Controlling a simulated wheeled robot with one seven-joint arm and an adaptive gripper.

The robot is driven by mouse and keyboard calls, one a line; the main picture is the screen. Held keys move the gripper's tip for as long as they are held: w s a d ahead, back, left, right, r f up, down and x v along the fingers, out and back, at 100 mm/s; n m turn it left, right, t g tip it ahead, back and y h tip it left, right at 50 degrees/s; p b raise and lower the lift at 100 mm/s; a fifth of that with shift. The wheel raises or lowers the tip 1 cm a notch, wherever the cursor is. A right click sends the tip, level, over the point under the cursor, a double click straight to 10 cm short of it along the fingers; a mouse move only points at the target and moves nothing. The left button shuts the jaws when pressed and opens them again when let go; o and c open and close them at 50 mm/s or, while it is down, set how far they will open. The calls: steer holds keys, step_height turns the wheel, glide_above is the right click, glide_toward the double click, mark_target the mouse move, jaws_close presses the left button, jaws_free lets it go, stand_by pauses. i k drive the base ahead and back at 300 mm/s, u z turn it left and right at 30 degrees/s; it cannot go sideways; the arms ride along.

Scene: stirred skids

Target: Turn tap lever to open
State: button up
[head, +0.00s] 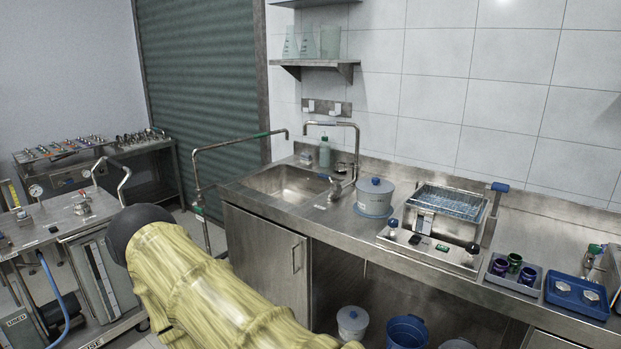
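The sink tap (356,150) is a metal gooseneck standing at the back right corner of the sink. Its spout reaches left over the steel basin (285,186). A small metal lever (334,187) shows beside the tap's base, at the basin's right edge; its exact angle is too small to tell. My yellow arm fills the lower left foreground, with a dark rounded joint at its upper end. My gripper does not show, and nothing of mine is seen touching the tap.
A white lidded tub (375,198) stands close right of the tap. A green bottle (324,152) stands behind the basin. A freestanding bent pipe (196,180) rises left of the sink. A wire-rack bath (447,203) sits further right. Carts stand at left.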

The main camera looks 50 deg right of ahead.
mark_target(335, 184)
steer(key=z, duration=0.1)
steer(key=i, duration=0.9)
steer(key=z, duration=0.45)
